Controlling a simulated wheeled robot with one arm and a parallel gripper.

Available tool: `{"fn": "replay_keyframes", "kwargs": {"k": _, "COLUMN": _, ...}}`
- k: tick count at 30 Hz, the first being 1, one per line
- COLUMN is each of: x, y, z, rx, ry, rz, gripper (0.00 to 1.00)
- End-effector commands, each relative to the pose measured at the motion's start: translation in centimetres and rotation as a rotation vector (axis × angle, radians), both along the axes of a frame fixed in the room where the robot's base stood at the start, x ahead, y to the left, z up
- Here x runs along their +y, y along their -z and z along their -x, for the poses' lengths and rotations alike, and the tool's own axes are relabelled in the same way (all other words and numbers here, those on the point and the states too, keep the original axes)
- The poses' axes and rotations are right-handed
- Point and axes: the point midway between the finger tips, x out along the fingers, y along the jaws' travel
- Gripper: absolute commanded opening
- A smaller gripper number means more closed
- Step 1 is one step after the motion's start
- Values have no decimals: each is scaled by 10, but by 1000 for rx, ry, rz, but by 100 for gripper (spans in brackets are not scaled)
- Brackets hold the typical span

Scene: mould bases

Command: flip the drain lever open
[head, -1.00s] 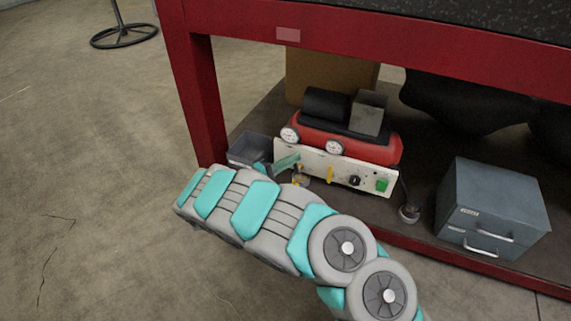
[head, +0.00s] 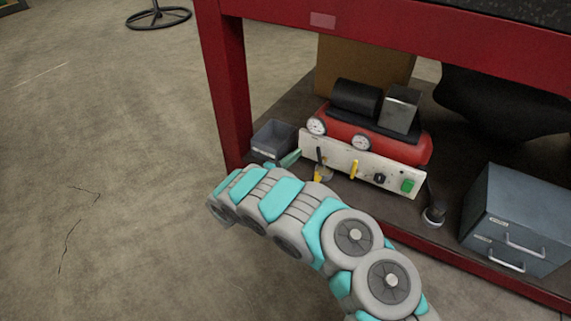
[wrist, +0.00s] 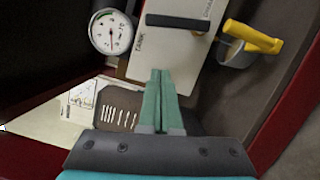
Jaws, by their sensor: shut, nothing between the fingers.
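A white control panel (head: 338,168) fronts a red compressor (head: 382,138) on the low shelf. A black lever (head: 318,156) stands near the panel's left end; it shows in the wrist view (wrist: 178,21) lying across the panel, with small lettering beside it. A yellow lever (head: 354,169) is farther right on the panel.
A grey open bin (head: 273,138) stands left of the panel, near the red table leg (head: 224,95). A grey drawer box (head: 515,220) is at the right. Gauges (head: 316,126) sit above the panel.

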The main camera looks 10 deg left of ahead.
Motion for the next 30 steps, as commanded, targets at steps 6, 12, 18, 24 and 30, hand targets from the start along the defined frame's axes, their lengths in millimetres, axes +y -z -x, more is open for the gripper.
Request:
{"fn": "replay_keyframes", "kwargs": {"k": 6, "x": -23, "y": -5, "z": -4, "rx": 1, "ry": 0, "rz": 3, "gripper": 0}}
{"fn": "replay_keyframes", "kwargs": {"k": 12, "x": -38, "y": -8, "z": 1, "rx": 1, "ry": -1, "rz": -1, "gripper": 0}}
{"fn": "replay_keyframes", "kwargs": {"k": 18, "x": -44, "y": -10, "z": 3, "rx": 1, "ry": 0, "rz": -1, "gripper": 0}}
{"fn": "replay_keyframes", "kwargs": {"k": 24, "x": -44, "y": -10, "z": 3, "rx": 1, "ry": 0, "rz": -1, "gripper": 0}}
{"fn": "replay_keyframes", "kwargs": {"k": 30, "x": -45, "y": -10, "z": 4, "rx": -4, "ry": 1, "rz": -12, "gripper": 0}}
